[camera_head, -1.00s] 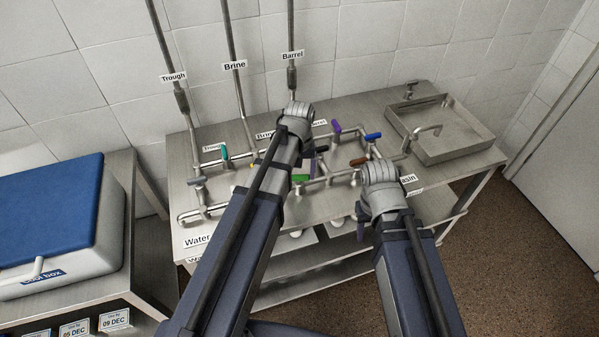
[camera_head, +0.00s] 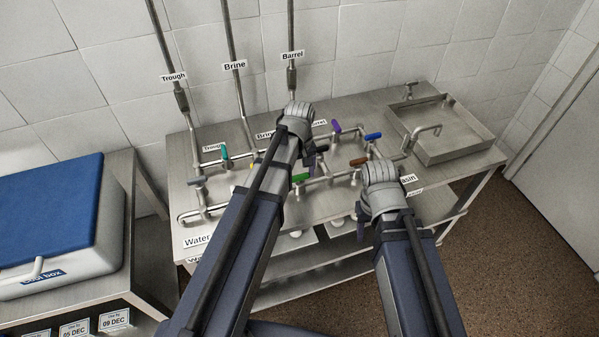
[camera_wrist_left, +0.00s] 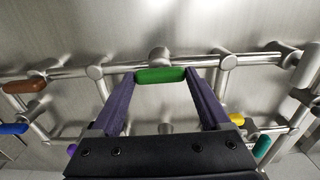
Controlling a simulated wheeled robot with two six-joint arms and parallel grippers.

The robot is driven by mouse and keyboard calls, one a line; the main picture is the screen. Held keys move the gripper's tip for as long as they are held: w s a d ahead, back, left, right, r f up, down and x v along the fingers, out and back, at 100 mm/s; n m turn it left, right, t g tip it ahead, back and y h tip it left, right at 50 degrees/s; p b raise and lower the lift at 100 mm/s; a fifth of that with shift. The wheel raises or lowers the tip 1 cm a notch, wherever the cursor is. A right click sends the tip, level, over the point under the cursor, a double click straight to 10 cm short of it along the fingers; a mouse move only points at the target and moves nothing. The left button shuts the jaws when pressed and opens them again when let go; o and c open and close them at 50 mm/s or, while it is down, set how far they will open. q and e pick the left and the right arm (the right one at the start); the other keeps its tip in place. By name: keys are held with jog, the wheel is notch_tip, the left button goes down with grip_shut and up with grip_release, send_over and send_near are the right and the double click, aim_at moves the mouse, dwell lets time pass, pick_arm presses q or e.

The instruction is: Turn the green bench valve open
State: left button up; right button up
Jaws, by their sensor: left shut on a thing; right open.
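The green valve handle (camera_head: 300,178) sits on the front pipe of the steel bench, partly covered by my left arm in the head view. In the left wrist view the green handle (camera_wrist_left: 160,75) lies crosswise, roughly along the pipe behind it. My left gripper (camera_wrist_left: 160,82) is shut on it, with one purple finger at each end of the handle. In the head view my left gripper (camera_head: 307,163) is mostly hidden behind its own wrist. My right gripper (camera_head: 362,222) is open, at the bench's front edge, its fingers barely visible.
Other handles stand close by: teal (camera_head: 225,152), purple (camera_head: 336,127), blue (camera_head: 373,136) and brown (camera_head: 359,161). Pipes and labels crowd the bench (camera_head: 330,205). A steel basin (camera_head: 455,150) is at right. A blue-lidded cool box (camera_head: 50,215) stands at left.

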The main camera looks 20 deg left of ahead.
aim_at(300, 175)
pick_arm(q)
jog(key=o, duration=1.2)
jog(key=shift+r, duration=0.15)
notch_tip(300, 175, up, 8)
jog(key=p, duration=0.8)
jog(key=shift+f, duration=0.2)
